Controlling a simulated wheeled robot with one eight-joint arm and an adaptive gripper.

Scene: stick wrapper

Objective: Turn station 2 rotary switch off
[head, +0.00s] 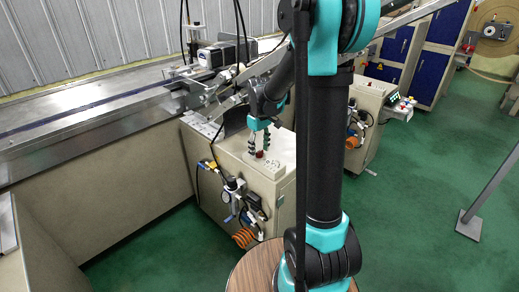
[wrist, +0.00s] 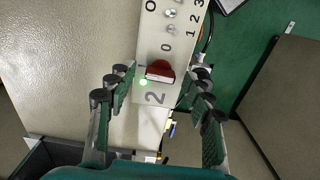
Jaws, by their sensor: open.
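In the head view the red switch (head: 260,154) is small, on top of the beige cabinet. My gripper (wrist: 158,92) is open, with one finger on each side of the panel strip and the switch between and slightly beyond them. I cannot tell any contact with the switch. In the head view my gripper (head: 259,140) is above the panel.
Other knobs (wrist: 170,14) and number marks lie farther along the panel. The beige cabinet (head: 235,165) carries valves and hoses on its front. A long metal conveyor (head: 90,110) runs behind to the left. Green floor (head: 420,190) is open at the right, with a metal post (head: 485,190).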

